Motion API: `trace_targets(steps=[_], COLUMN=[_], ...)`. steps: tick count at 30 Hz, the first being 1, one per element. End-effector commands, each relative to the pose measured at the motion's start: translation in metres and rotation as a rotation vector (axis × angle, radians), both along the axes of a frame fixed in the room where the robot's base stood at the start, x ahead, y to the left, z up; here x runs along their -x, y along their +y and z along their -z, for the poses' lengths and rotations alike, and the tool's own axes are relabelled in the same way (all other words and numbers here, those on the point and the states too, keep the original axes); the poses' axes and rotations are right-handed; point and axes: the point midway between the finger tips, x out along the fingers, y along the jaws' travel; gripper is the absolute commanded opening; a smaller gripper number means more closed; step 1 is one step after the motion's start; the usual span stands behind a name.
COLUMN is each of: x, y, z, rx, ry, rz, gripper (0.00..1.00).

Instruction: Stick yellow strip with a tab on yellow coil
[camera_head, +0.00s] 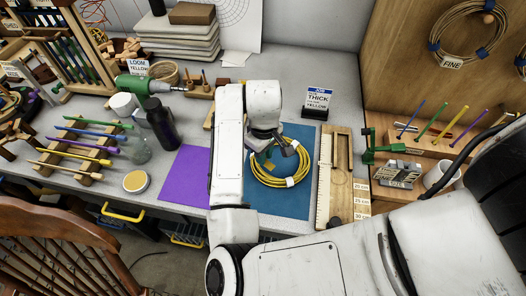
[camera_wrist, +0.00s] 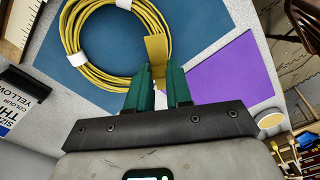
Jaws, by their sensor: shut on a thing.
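The yellow coil (camera_head: 257,179) lies flat on the blue mat, bound with white bands. In the wrist view the coil (camera_wrist: 76,62) fills the upper left. My gripper (camera_wrist: 160,74) has green fingers and is shut on the yellow strip, whose flat mustard tab (camera_wrist: 156,47) sticks out past the fingertips. The tab overlaps the coil's edge in the wrist view; I cannot tell whether it touches. In the head view my gripper (camera_head: 268,150) is over the coil's far side, partly hidden by my wrist.
The blue mat (camera_head: 297,204) lies beside a purple sheet (camera_head: 185,177) on the left and a wooden ruler board (camera_head: 324,180) on the right. A "THICK YELLOW" sign (camera_head: 318,100) stands behind. A dark bottle (camera_head: 160,124) and a rack of coloured rods (camera_head: 84,150) stand further left.

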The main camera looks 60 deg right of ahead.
Motion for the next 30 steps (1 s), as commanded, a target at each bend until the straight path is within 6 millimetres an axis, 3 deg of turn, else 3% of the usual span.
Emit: trace_targets(steps=[18, 30], x=[0.0, 0.0], y=[0.0, 0.0], z=[0.053, 0.058], rx=[0.0, 0.0], ry=[0.0, 0.0], rz=[-0.001, 0.0], gripper=[0.0, 0.0])
